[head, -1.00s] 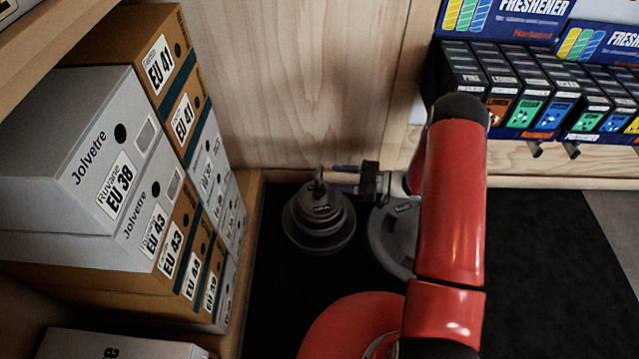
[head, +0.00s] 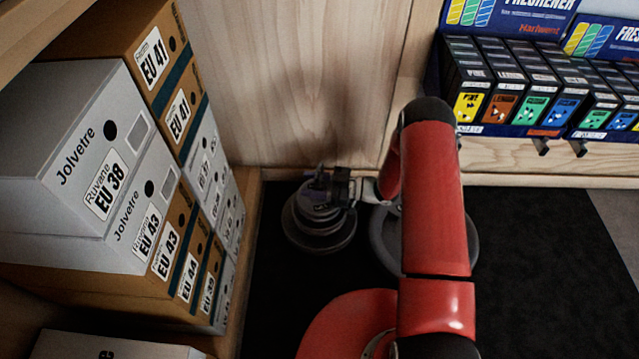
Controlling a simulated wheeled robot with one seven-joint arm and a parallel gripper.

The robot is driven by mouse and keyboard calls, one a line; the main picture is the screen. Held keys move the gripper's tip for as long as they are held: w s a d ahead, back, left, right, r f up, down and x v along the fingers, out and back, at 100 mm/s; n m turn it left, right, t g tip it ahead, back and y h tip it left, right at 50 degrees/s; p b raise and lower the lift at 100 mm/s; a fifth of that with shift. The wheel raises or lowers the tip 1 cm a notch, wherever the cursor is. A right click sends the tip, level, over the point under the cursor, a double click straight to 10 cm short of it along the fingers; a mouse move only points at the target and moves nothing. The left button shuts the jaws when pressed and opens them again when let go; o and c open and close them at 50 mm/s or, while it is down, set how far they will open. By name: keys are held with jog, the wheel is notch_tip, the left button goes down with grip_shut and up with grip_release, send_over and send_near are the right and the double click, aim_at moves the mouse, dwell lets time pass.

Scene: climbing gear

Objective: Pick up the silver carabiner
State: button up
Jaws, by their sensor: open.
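My gripper (head: 322,187) reaches left from the red arm, with its fingers over the top of a stepped stack of dark grey round discs (head: 320,232). The jaws are open. A small grey upright piece shows between and just above the fingertips, at the top of the stack. It may be the silver carabiner, but it is too small and too covered to be sure. I cannot tell whether the fingers touch it. No other carabiner can be made out.
A grey round disc or ring (head: 383,240) lies behind my red arm on the black mat (head: 540,260). Stacked shoe boxes (head: 110,190) stand close on the left. A wooden panel (head: 300,80) rises behind, and a shelf of small freshener boxes (head: 530,95) is at upper right.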

jog(key=shift+c, duration=0.4)
grip_shut()
jog(key=shift+r, duration=0.1)
